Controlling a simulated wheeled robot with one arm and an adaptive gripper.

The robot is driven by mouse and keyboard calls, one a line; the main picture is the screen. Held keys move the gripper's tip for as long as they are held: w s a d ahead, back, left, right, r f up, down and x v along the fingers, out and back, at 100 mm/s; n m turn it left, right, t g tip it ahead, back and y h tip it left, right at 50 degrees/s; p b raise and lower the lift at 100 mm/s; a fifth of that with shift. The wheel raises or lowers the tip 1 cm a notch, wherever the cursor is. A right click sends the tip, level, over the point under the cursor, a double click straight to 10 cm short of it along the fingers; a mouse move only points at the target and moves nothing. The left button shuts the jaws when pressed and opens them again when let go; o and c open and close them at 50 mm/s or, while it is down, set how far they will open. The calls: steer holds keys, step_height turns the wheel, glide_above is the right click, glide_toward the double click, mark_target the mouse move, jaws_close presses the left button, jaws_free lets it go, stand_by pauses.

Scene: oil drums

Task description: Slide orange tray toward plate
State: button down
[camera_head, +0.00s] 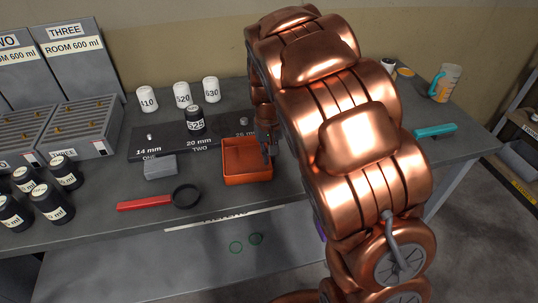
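The orange tray (248,180) sits on the grey bench, just in front of the right part of a dark plate (163,144). The plate is marked 14 mm, 20 mm and 26 mm. My gripper (268,157) points down at the right side of the tray, at or just inside its right wall. Whether it touches the wall is unclear. My copper arm covers the bench to the right of the tray. The fingers are small and dark, and I cannot tell whether they are open or shut.
A black bottle marked 525 (195,121) stands on the plate, with several white jars (182,95) behind. A grey block (160,166) and a red-handled magnifier (145,203) lie left of the tray. Several black bottles (48,201) stand far left. A teal tool (435,131) lies right.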

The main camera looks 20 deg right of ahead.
steer(key=c, duration=1.2)
jaws_free()
steer(key=shift+c, duration=0.2)
step_height(320, 180, up, 12)
steer(key=s+a+f+n+g, duration=0.1)
steer(key=s+f, duration=0.1)
steer(key=s, duration=1.4)
steer(key=s+f+n, duration=0.1)
steer(key=s+f, duration=0.2)
steer(key=s, duration=1.4)
steer(key=shift+a+f+g, duration=0.2)
steer(key=shift+a+g, duration=0.2)
